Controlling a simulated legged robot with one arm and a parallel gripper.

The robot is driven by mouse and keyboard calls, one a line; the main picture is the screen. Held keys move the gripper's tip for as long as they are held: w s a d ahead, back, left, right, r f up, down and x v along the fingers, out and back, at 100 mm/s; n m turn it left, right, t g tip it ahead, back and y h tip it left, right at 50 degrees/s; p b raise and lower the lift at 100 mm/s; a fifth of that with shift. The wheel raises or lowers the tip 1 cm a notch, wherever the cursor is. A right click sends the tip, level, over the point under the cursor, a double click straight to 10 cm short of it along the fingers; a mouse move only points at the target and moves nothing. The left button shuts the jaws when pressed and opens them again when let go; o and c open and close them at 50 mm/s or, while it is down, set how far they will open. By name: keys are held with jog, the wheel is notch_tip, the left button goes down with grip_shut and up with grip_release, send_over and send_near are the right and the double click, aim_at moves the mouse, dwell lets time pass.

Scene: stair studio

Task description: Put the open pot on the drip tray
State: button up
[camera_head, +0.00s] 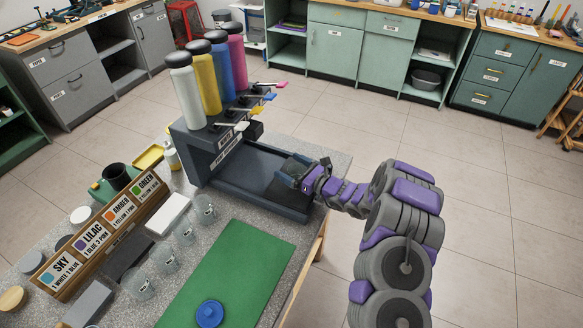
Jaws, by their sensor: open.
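The dispenser's dark navy drip tray (239,178) lies on the speckled counter, below a row of pumps. My gripper (290,175) is over the tray's right end, with its jaws open; a dark shape lies at the jaws, too small to make out. Several clear pots with labels (185,234) stand in a row left of the green mat (225,262). I cannot tell which one is the open pot, or whether it is hidden at my gripper. A blue round lid (209,313) lies on the mat's near end.
White, yellow, blue and pink bottles (208,85) stand tall on the dispenser. A recipe board (110,227), a dark green mug-like vessel (116,178) and several round lids (80,215) crowd the counter's left. The mat is mostly clear. Open floor (400,140) lies beyond the counter.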

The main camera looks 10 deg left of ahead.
jog(key=shift+d, duration=0.1)
jog(key=p+v, duration=0.2)
jog(key=v, duration=1)
jog(key=shift+p, duration=0.3)
jog(key=s+a+r+n+g+y, duration=0.2)
jog(key=s+a+r+n+g, duration=0.5)
jog(key=r, duration=0.5)
jog(key=s+a+r+n+g+h, duration=0.25)
jog(key=s+r+n, duration=0.2)
jog(key=s, duration=0.35)
jog(key=s+a+r+n+g+h, duration=0.1)
jog(key=s+a+r+n+g, duration=0.15)
jog(key=s+n+g, duration=0.4)
jog(key=s+d+r+n+t+h, duration=0.2)
jog(key=s+d+n+h, duration=0.35)
jog(key=s, duration=0.85)
jog(key=s+d+t+h, duration=0.1)
jog(key=s+d+h, duration=0.3)
jog(key=d, duration=0.4)
jog(key=s+d+t+h, duration=0.2)
jog(key=s+d+h, duration=0.2)
jog(key=d, duration=0.5)
jog(key=shift+s+n, duration=0.45)
jog(key=shift+s, duration=0.25)
